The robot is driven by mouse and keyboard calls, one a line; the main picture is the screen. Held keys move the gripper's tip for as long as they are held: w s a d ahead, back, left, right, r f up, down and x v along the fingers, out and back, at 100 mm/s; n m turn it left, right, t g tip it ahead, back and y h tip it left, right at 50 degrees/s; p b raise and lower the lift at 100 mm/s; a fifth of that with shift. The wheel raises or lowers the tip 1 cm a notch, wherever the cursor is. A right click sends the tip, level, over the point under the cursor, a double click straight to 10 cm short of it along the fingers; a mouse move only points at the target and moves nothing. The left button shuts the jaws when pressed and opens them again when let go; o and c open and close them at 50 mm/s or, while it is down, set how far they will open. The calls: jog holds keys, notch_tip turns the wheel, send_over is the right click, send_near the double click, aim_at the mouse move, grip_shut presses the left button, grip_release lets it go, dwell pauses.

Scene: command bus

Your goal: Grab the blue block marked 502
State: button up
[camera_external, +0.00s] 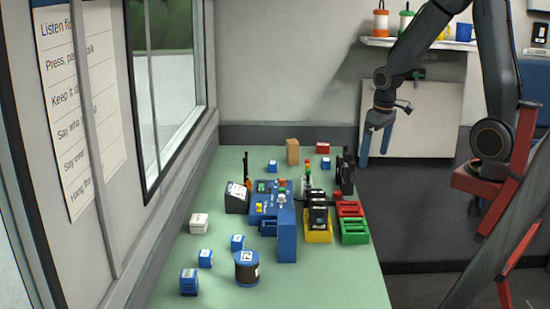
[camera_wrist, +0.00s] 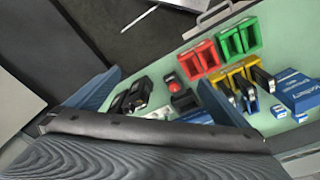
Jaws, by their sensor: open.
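Several small blue blocks with white labels stand on the green table. One (camera_external: 188,283) is at the front left, one (camera_external: 205,260) is behind it, one (camera_external: 237,243) is further right and one (camera_external: 272,166) is near the back. The labels are too small to read, so I cannot tell which is 502. My gripper (camera_external: 375,150) is open and empty, pointing down to the right of the table, apart from every block. In the wrist view its blue fingers are spread, with small blue blocks (camera_wrist: 278,111) at the right.
A blue device (camera_external: 285,238) stands mid-table, with a yellow tray (camera_external: 318,237), a green tray (camera_external: 355,234) and a red tray (camera_external: 350,208) to its right. A dark cylinder (camera_external: 246,270) stands by the front blocks. A tan block (camera_external: 292,151) is at the back. The front right table is clear.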

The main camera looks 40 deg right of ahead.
jog(key=shift+m, duration=0.4)
jog(key=s, duration=0.3)
jog(key=s+f, duration=0.1)
jog(key=shift+s+a, duration=0.35)
jog(key=shift+a, duration=0.05)
jog(key=shift+c, duration=0.6)
jog(key=shift+s+f, duration=0.15)
jog(key=shift+s, duration=0.2)
jog(key=c, duration=1.2)
jog(key=shift+o, duration=0.2)
